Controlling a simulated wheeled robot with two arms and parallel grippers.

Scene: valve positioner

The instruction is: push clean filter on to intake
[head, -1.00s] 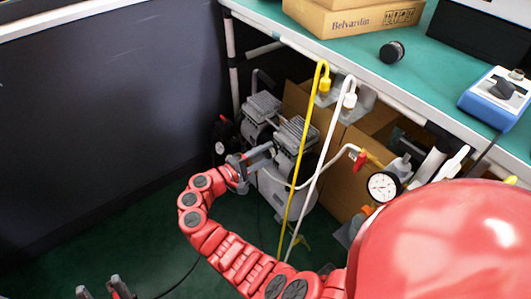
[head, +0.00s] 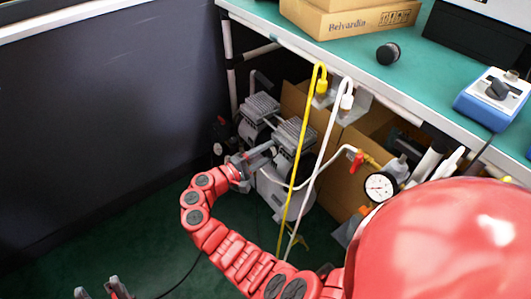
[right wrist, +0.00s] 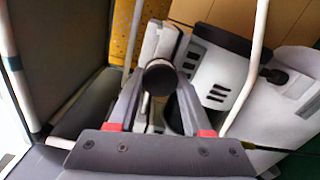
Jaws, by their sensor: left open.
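The grey twin-head compressor (head: 283,135) stands on the floor under the bench. My right gripper (head: 264,152) reaches in from the lower right and is at its near side. In the right wrist view, a dark round filter (right wrist: 160,77) sits between the two fingertips, which touch its sides; its flat end faces the camera. The intake itself is hidden behind it, so I cannot tell whether the filter is seated. A second black cylindrical filter (head: 389,53) lies on the green bench top. My left gripper (head: 97,288) is open and empty at the bottom left.
A yellow hose (head: 302,150) and a white hose (head: 323,165) hang just right of my right gripper. A pressure gauge (head: 380,186), a red valve handle (head: 357,162) and cardboard boxes are further right. The dark wall (head: 110,120) is at left; the floor before it is clear.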

